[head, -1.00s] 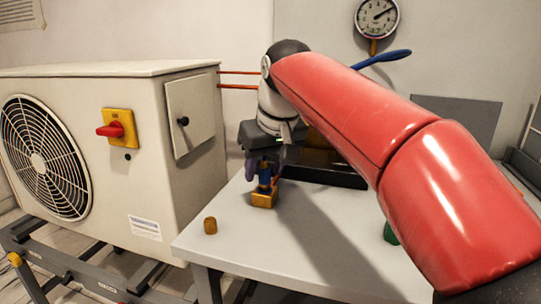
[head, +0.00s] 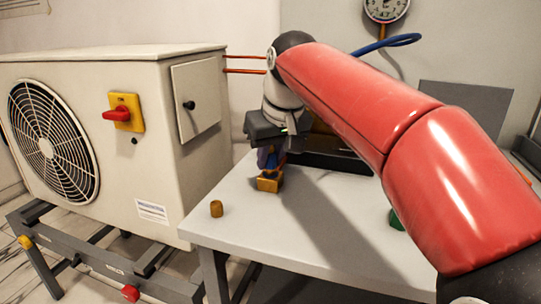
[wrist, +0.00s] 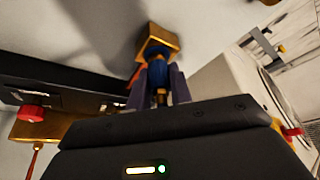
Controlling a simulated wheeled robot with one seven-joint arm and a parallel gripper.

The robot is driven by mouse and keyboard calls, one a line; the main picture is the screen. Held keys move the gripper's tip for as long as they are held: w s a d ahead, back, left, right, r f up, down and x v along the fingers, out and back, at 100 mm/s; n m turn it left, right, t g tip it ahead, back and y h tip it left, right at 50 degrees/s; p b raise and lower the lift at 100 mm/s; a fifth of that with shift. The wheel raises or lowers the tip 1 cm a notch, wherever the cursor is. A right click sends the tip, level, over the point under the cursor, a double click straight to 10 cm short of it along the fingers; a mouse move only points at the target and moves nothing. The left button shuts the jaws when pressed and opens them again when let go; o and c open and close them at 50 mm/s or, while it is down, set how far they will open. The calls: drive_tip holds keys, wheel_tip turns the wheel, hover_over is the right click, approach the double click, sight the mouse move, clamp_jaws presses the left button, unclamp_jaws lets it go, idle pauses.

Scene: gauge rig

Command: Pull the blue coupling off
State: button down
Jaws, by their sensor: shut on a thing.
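The blue coupling (wrist: 157,74) sits between the two purple fingers of my gripper (wrist: 159,92) in the wrist view, directly against a brass block (wrist: 157,44). In the head view, my gripper (head: 270,160) points down over the table, shut on the coupling, with the brass block (head: 270,182) just below it. The fingers and gripper body hide much of the coupling there. I cannot tell whether there is a gap between coupling and block.
A small brass cap (head: 216,209) stands on the white table (head: 240,230), near its front left. The outdoor fan unit (head: 95,140) stands close on the left. A dark case (head: 335,164) lies behind my gripper. A gauge (head: 385,8) with a blue hose (head: 400,41) is at the back.

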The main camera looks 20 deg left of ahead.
drive_tip(key=shift+r, duration=0.2)
idle(0.3)
drive_tip(key=shift+r+p, duration=0.95)
drive_tip(key=shift+r, duration=1.45)
